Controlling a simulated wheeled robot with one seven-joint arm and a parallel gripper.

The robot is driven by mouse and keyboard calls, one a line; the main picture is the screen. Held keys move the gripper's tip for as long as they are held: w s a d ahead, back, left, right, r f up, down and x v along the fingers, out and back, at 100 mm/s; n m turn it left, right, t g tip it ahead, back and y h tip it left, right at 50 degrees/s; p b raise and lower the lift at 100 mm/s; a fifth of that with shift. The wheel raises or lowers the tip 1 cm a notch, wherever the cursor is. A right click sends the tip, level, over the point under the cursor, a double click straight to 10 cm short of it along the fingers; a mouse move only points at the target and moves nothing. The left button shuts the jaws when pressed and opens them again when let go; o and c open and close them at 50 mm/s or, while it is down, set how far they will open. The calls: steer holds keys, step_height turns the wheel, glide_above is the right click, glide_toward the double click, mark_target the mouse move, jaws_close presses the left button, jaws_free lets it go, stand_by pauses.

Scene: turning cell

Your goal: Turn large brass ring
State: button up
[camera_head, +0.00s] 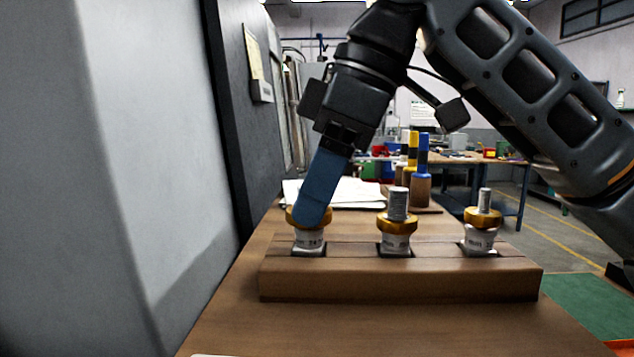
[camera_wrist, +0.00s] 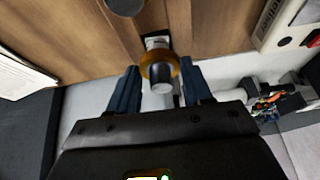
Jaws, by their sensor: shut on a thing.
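Three brass rings sit in a row on white collars in a wooden block (camera_head: 400,284). The left brass ring (camera_head: 292,217) is mostly hidden behind my gripper (camera_head: 312,216). The middle brass ring (camera_head: 397,219) and the right brass ring (camera_head: 483,216) stand free, each with a grey pin rising from it. My gripper's blue fingers come down tilted onto the left ring. In the wrist view, that ring (camera_wrist: 146,68) and its grey pin lie between the two fingertips (camera_wrist: 160,76), and the gripper is shut on it. The exact finger contact is hard to see.
A grey machine wall (camera_head: 150,180) stands close on the left. White papers (camera_head: 345,193) lie behind the block. Tools with yellow (camera_head: 412,150) and blue (camera_head: 423,152) handles stand behind the middle ring. The wooden table (camera_head: 390,330) is clear in front of the block.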

stand_by(0.3)
steer(key=o, duration=1.1)
steer(key=shift+c, duration=0.2)
steer(key=v, duration=0.7)
steer(key=shift+d+r, duration=0.2)
steer(key=shift+r, duration=0.2)
